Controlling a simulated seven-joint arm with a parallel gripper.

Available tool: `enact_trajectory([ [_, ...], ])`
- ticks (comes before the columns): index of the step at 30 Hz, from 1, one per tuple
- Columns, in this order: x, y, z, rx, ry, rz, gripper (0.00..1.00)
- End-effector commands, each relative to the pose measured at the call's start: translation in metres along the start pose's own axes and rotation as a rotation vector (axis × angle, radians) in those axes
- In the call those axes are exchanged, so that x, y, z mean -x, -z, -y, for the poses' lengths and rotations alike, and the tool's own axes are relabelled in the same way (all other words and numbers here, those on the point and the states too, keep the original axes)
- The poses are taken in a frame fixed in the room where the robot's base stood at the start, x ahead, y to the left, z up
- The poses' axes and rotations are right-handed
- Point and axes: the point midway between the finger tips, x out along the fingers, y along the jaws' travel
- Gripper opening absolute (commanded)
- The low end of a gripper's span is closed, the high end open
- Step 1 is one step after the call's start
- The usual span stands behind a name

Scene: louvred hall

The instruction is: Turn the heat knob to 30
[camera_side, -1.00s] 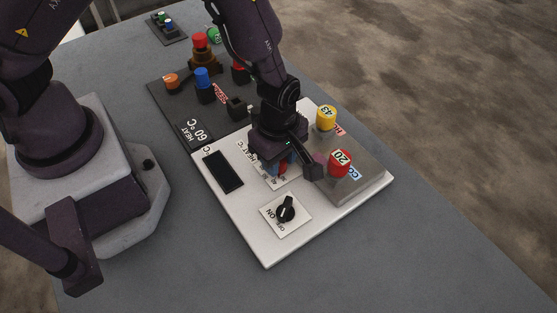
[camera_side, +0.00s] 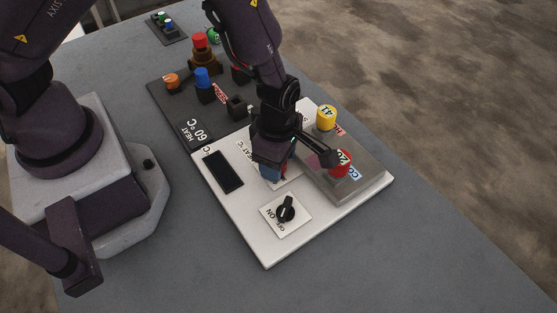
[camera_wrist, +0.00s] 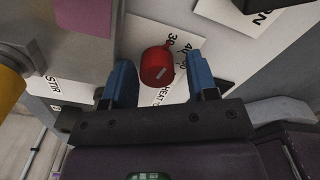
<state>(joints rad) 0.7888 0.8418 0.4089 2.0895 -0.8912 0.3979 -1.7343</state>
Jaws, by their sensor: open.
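The heat knob (camera_wrist: 157,66) is red and sits on a white dial plate (camera_wrist: 183,44) printed with 30, 40 and part of the word HEAT. A pale mark shows on the knob's near side; I cannot tell its exact setting. My gripper (camera_wrist: 160,80) is open in the wrist view, with one blue finger on each side of the knob and gaps between. In the side view, my gripper (camera_side: 272,172) is low over the white panel (camera_side: 240,213) and hides most of the knob.
A black on/off switch (camera_side: 286,210) stands on the panel's near part. A dark display (camera_side: 223,171) lies at left. Coloured controls stand behind at left.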

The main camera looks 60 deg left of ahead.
Motion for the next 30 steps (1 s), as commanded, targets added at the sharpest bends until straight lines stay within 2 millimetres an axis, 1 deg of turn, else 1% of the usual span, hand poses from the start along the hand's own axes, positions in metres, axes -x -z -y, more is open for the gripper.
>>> enact_trajectory([
  [1,0.002,-0.001,-0.006,0.007,-0.017,0.004,0.63],
  [5,0.013,-0.002,-0.007,0.006,-0.021,0.008,0.63],
  [12,0.043,-0.002,-0.005,0.002,-0.015,0.009,0.63],
  [18,0.064,-0.001,-0.003,0.001,-0.011,0.006,0.63],
  [22,0.070,0.000,-0.003,0.003,-0.009,0.003,0.63],
  [30,0.070,0.000,-0.002,0.003,-0.007,0.001,0.63],
])
